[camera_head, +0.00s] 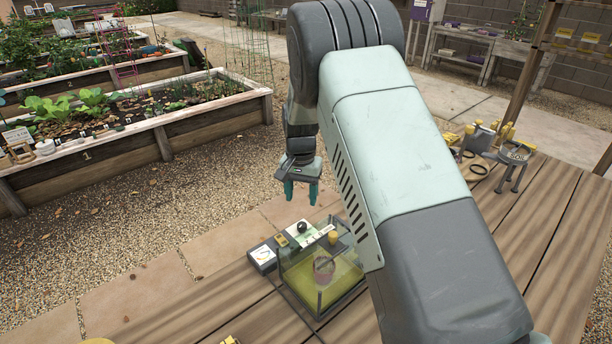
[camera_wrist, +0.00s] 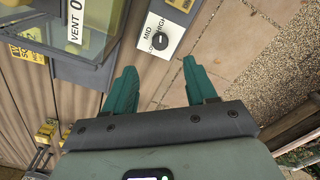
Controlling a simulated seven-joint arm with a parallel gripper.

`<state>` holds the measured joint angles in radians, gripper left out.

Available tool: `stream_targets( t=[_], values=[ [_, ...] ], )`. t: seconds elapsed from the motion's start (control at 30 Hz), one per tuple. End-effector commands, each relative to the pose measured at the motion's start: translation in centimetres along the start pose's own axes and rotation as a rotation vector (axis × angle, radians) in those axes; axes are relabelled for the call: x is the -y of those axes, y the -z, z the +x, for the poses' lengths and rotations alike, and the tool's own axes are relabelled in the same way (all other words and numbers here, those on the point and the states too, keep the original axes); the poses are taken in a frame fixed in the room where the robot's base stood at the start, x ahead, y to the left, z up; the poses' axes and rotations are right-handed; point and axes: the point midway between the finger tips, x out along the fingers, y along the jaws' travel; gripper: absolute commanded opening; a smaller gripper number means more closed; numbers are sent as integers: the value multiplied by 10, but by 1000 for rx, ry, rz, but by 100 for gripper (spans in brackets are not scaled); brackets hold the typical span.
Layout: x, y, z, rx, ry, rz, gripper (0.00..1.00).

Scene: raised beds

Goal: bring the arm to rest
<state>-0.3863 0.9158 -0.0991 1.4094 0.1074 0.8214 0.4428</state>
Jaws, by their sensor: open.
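My gripper (camera_head: 302,190) hangs with its fingers pointing down, above and a little behind the glass-walled box in the head view. In the wrist view, the two green fingers of my gripper (camera_wrist: 162,88) stand wide apart with nothing between them. My arm (camera_head: 380,130) reaches up from the lower right of the head view and bends down at the far end. It covers part of the table and the right side of the box.
Several tools and a small stand (camera_head: 516,155) are at the table's far right. Raised beds (camera_head: 215,110) stand across the gravel.

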Motion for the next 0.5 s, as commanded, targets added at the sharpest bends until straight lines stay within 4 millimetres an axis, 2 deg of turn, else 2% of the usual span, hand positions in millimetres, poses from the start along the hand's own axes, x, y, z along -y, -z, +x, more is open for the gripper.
stream_targets(
  t=[0.13,0.23,0.37,0.5],
  values=[
    [-2,0,-9,-7,5,-1,56],
    [-12,0,-38,-26,19,-5,56],
    [-37,-11,-102,-69,49,-20,56],
    [-71,-37,-170,-124,78,-47,56]
  ],
)
